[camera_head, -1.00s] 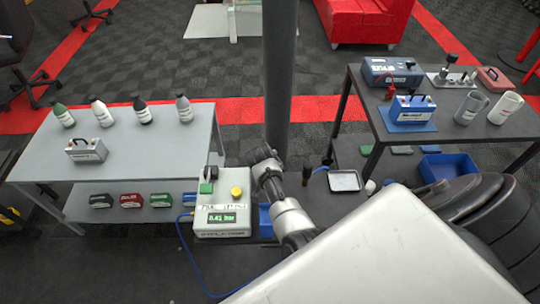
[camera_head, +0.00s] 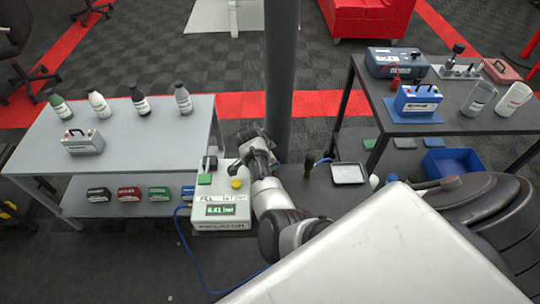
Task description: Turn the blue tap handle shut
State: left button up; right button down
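I cannot make out a blue tap handle in the head view. A pale control box (camera_head: 221,222) has a green display reading about 0.41 bar, a green button (camera_head: 205,179), a yellow knob (camera_head: 237,183) and a black part at its back corner. A blue hose (camera_head: 197,260) loops from its left side.
A grey post (camera_head: 281,70) rises right behind my gripper. A grey table (camera_head: 150,140) with several bottles stands left. A dark table (camera_head: 455,117) with instruments stands right. A small tray (camera_head: 349,173) and a dark upright fitting (camera_head: 308,166) lie right of my arm.

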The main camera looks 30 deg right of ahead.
pick_arm(q)
jog(key=shift+f, duration=0.1)
pick_arm(e)
jog(key=shift+s, duration=0.1)
dwell(0.3)
jog(key=c, duration=1.1)
grip_release()
jog(key=shift+d, duration=0.1)
